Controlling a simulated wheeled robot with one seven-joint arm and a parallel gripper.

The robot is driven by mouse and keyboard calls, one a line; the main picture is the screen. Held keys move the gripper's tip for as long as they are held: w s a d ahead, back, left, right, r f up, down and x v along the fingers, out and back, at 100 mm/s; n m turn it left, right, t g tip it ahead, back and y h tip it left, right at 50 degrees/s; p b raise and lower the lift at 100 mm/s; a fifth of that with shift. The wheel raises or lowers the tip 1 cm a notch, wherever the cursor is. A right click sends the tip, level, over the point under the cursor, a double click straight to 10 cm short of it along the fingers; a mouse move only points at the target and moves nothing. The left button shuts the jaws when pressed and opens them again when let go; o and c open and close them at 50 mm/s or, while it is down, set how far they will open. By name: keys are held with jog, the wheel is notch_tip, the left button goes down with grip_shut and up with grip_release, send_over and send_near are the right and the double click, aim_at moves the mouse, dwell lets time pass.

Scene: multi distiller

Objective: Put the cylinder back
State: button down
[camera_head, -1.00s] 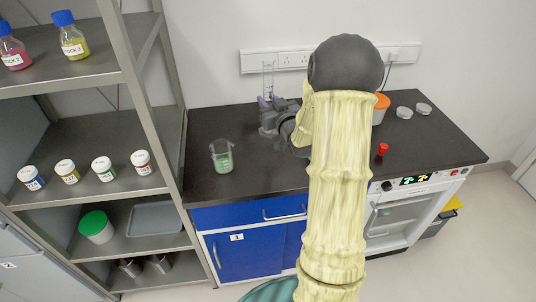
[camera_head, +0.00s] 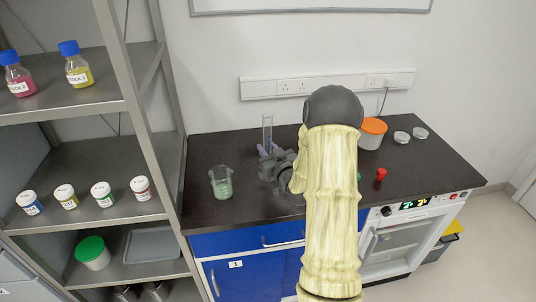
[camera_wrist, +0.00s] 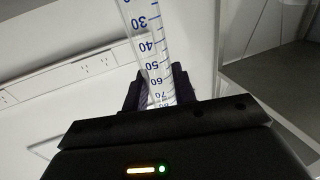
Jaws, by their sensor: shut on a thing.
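The cylinder is a clear graduated one (camera_head: 267,131) with blue marks. It stands upright in the head view at the back left of the dark bench. My gripper (camera_head: 270,152) is shut on its lower part. In the wrist view the cylinder (camera_wrist: 150,42) rises between the two dark fingers of my gripper (camera_wrist: 160,88), its numbers readable from 30 to about 80. Its base is hidden, and I cannot tell whether it touches the bench.
A beaker of green liquid (camera_head: 221,183) stands left of my gripper. An orange-lidded tub (camera_head: 372,133), two clear dishes (camera_head: 402,136) and a red item (camera_head: 381,174) are on the right. A metal shelf (camera_head: 155,150) borders the bench's left.

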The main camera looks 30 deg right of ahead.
jog(key=shift+w+f, duration=0.1)
jog(key=shift+f, duration=0.95)
jog(key=shift+f, duration=0.1)
jog(key=c, duration=1.1)
grip_release()
jog(key=s+b, duration=0.2)
jog(key=s, duration=1)
